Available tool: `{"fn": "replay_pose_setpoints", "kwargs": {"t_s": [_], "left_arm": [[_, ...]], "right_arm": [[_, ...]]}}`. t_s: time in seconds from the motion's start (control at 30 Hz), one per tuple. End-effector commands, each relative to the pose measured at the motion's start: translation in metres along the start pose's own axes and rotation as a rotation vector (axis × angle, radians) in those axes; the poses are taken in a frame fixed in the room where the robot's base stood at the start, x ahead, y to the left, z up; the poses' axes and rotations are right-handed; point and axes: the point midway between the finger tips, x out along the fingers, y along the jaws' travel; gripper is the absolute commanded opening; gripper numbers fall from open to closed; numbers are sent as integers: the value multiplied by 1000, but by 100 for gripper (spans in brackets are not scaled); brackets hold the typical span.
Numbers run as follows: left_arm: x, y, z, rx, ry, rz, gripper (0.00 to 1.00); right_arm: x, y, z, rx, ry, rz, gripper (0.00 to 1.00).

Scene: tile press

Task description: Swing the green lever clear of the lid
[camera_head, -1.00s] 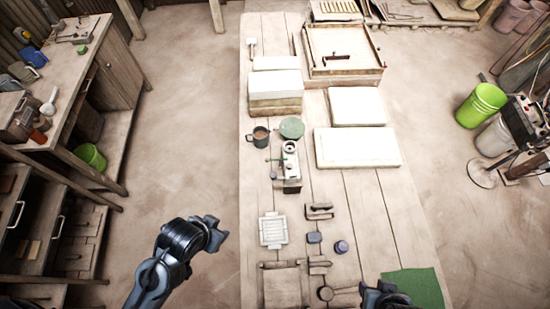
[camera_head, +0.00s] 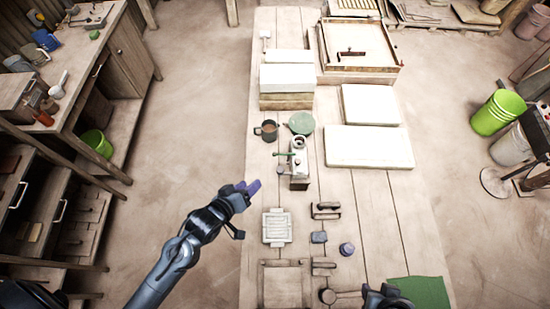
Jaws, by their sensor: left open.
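The small tile press (camera_head: 299,170) stands upright on the long plank table, with a pale round top. A thin green lever (camera_head: 286,154) sticks out to the left from its upper part. Which part of the press is the lid is too small to tell. My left gripper (camera_head: 249,189) is open and empty, left of the press and nearer to me, apart from it, at the table's left edge. My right gripper (camera_head: 384,297) is partly in view at the bottom edge; its fingers cannot be made out.
A dark mug (camera_head: 266,130) and a green disc (camera_head: 301,123) stand just behind the press. A white slab (camera_head: 368,147) lies to the right. A white grid tray (camera_head: 277,227), a purple-topped jar (camera_head: 346,249) and a green cloth (camera_head: 422,292) lie nearer.

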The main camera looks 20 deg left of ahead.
Motion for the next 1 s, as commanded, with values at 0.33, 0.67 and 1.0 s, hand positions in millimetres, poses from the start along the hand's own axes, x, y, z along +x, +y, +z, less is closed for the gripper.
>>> {"fn": "replay_pose_setpoints", "kwargs": {"t_s": [0.33,0.67,1.0], "left_arm": [[141,-81,50,-275,244,314,48],[226,-137,71,-273,317,376,48],[250,-136,61,-259,359,411,48]], "right_arm": [[148,-5,50,0,-11,0,43],[242,-9,80,0,-9,0,43],[275,-10,91,0,-9,0,43]]}}
